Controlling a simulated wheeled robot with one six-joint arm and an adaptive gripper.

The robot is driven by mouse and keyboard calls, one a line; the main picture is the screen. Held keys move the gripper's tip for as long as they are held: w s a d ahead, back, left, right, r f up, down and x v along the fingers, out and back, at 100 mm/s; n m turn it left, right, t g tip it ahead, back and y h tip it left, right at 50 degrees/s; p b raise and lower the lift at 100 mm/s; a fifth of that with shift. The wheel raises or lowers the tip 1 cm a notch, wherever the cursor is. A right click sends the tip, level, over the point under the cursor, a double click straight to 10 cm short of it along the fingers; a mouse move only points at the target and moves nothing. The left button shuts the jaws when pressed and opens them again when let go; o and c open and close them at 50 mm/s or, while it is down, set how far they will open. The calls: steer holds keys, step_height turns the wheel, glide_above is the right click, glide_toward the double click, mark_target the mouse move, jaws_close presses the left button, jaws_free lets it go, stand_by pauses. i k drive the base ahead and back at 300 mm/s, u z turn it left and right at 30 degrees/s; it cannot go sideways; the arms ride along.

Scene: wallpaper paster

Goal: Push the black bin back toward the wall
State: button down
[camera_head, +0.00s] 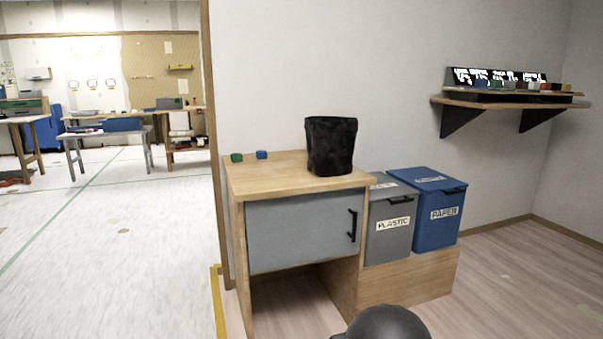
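The black bin (331,147) stands upright on the wooden top of a cabinet (278,180), toward its right side. The pale wall (290,80) rises behind the cabinet. The bin's base sits around the middle of the top's depth, with bare wood in front of it; the exact gap to the wall cannot be told. A dark rounded part at the bottom edge seems to be part of my arm. My gripper's fingers are not in view.
A green block (237,157) and a blue block (262,155) lie on the cabinet top left of the bin. A wall shelf (500,101) hangs further right. Floor is clear at left.

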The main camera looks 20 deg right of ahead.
mark_target(330, 141)
steer(key=u, duration=0.7)
steer(key=i, duration=0.95)
steer(key=z, duration=0.25)
